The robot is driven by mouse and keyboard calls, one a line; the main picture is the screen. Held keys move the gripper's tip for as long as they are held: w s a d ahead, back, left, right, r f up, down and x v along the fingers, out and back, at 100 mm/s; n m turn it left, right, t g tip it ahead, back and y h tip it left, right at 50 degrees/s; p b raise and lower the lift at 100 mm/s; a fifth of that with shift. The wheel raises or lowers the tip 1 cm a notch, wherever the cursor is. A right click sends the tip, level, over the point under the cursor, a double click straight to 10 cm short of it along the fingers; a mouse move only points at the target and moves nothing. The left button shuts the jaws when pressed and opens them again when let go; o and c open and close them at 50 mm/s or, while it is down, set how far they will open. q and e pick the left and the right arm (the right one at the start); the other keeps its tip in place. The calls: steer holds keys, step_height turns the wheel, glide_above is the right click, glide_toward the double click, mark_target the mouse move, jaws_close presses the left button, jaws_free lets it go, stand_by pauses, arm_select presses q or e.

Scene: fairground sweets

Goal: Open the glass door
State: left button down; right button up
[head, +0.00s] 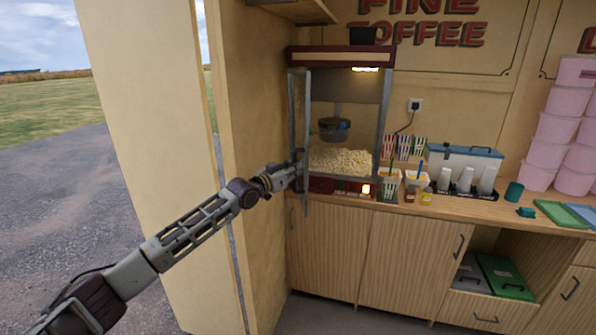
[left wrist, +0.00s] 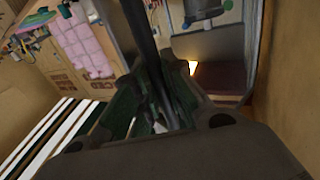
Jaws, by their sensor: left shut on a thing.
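The glass door (head: 299,110) is on the left of the popcorn machine (head: 341,56) in the head view. It stands swung outward, seen nearly edge-on, and its lower end overhangs the counter front. My left gripper (head: 297,170) is at the lower part of the door and is shut on it. In the left wrist view, a dark upright bar (left wrist: 144,40) of the door runs down between the fingers of my left gripper (left wrist: 156,98). The exact contact is partly hidden by the fingers. My right gripper is not in view.
A heap of popcorn (head: 342,160) and a kettle (head: 334,129) are inside the machine. Striped cartons (head: 404,147) and cups stand to its right on the counter (head: 480,205). A wall panel (head: 258,120) rises close on the left, near my left forearm.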

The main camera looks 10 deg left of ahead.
arm_select(q)
steer(key=shift+s+a+f, duration=0.2)
steer(key=shift+a+f, duration=0.15)
stand_by(0.4)
steer(key=c, duration=1.7)
jaws_free()
steer(key=shift+h, duration=0.3)
steer(key=shift+o, duration=1.1)
steer(key=shift+r, duration=0.3)
steer(key=shift+a, duration=0.1)
steer(key=v, duration=1.2)
